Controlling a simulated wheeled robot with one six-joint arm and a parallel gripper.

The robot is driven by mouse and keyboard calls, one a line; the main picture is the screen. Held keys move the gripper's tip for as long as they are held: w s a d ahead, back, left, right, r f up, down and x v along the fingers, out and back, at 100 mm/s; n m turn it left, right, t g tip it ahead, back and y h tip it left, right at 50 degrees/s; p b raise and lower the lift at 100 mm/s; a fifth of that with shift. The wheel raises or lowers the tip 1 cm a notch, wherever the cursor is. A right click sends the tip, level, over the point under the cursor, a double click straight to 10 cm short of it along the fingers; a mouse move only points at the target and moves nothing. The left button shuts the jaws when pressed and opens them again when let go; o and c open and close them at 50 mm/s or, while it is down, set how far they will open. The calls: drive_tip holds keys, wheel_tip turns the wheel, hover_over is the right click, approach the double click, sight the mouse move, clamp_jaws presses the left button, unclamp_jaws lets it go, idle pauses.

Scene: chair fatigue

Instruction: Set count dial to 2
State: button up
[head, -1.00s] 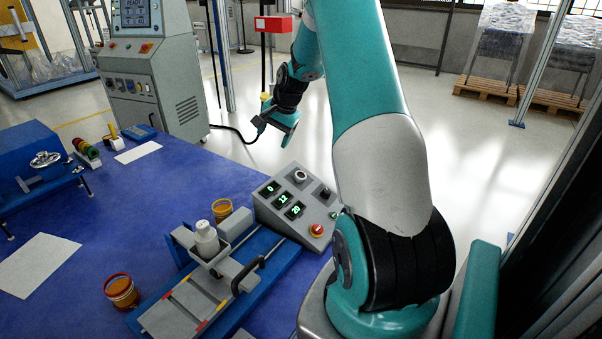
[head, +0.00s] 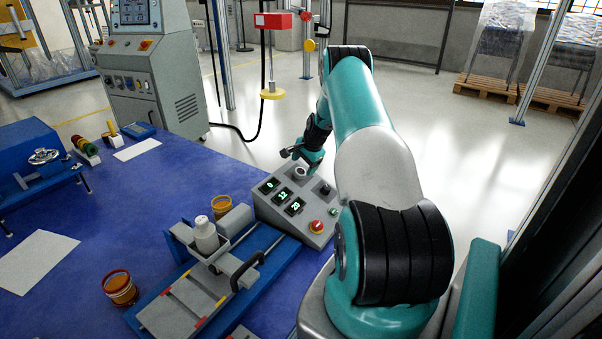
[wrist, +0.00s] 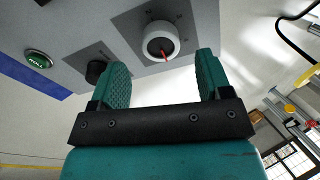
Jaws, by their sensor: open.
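The count dial is most likely the round white knob (wrist: 161,41) with a red pointer line on a dark plate of the grey control box; its markings are too small to read. In the head view the white knob (head: 300,173) sits at the box's back edge, beside three green displays (head: 283,194). A smaller black knob (wrist: 97,71) is beside it in the wrist view. My gripper (wrist: 162,80) is open and empty, with the white knob just beyond its fingertips, roughly between them. In the head view my gripper (head: 287,154) is just behind the knob, apart from it.
The control box (head: 262,205) also has a red button (head: 316,226) and a green button (head: 333,212). A blue-railed fixture holding a white bottle (head: 205,235) stands in front of it. Orange jars (head: 121,289) are on the blue table. Floor behind the box is open.

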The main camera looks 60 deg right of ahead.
sight(300, 171)
drive_tip(key=shift+x, duration=2.1)
drive_tip(key=c, duration=0.9)
